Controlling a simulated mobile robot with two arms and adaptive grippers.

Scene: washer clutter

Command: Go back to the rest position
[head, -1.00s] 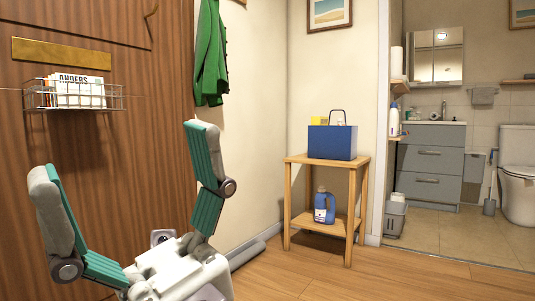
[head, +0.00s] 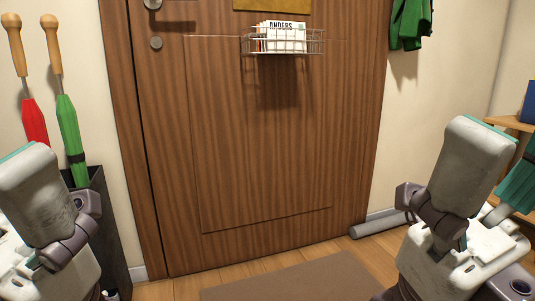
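My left gripper (head: 35,185) is at the left edge, partly cut off. One grey finger pad with a thin teal edge shows, and its other finger is hidden or out of frame, so its opening cannot be judged. My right gripper (head: 505,150) is at the right edge, also partly cut off. Its near grey finger and a teal-faced far finger stand apart, with nothing seen between them. Both grippers are raised in front of me, wide apart and clear of the door.
A wooden door (head: 265,150) with a wire letter basket (head: 284,42) stands ahead. A dark umbrella stand (head: 105,235) with a red umbrella (head: 35,122) and a green umbrella (head: 70,135) is behind my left gripper. A brown mat (head: 300,278) lies on the floor. A wooden shelf table (head: 510,124) is at right.

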